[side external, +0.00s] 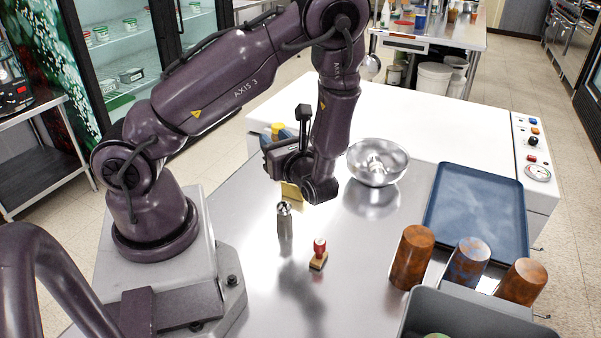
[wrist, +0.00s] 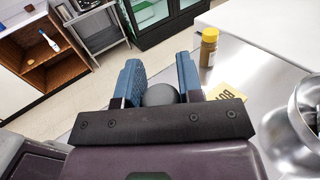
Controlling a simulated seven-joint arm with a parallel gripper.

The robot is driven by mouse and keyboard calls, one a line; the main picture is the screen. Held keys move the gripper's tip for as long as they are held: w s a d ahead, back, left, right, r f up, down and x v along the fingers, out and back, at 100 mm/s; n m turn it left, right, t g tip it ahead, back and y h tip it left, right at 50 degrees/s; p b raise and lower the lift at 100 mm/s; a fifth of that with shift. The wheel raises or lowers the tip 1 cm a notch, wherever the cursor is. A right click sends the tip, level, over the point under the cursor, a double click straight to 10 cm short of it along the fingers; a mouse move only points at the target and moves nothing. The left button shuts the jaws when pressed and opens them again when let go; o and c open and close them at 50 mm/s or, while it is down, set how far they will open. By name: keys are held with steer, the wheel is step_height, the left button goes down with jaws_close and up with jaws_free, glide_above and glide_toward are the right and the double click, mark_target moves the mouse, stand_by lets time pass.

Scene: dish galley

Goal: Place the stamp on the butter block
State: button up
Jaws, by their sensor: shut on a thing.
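A small stamp (side external: 318,256) with a red knob and a wooden base stands upright on the steel counter, apart from my gripper. My gripper (side external: 276,138) is above the counter, behind and left of the stamp. In the wrist view my gripper's blue fingers (wrist: 160,78) are on both sides of a rounded grey thing (wrist: 160,94), which they hold. Its lower part is hidden by the gripper body, and I cannot tell what it is. A yellow piece (side external: 292,192) with dark lettering is on the counter below my gripper; I cannot tell if it is the butter block.
A steel cylinder (side external: 285,228) stands beside the stamp. A metal bowl (side external: 377,163) is behind to the right. A blue tray (side external: 476,212), several brown-patterned cups (side external: 411,258) and a grey bin (side external: 465,318) fill the right. A yellow-capped bottle (wrist: 208,46) stands beyond my fingers.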

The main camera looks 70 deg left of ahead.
steer(key=w+a+m+t, duration=0.2)
steer(key=w+a+t, duration=0.1)
steer(key=w+a, duration=0.55)
steer(key=f, duration=0.7)
steer(key=shift+s+a+f, duration=0.1)
steer(key=shift+s, duration=0.3)
steer(key=o, duration=0.9)
steer(key=shift+f, duration=0.1)
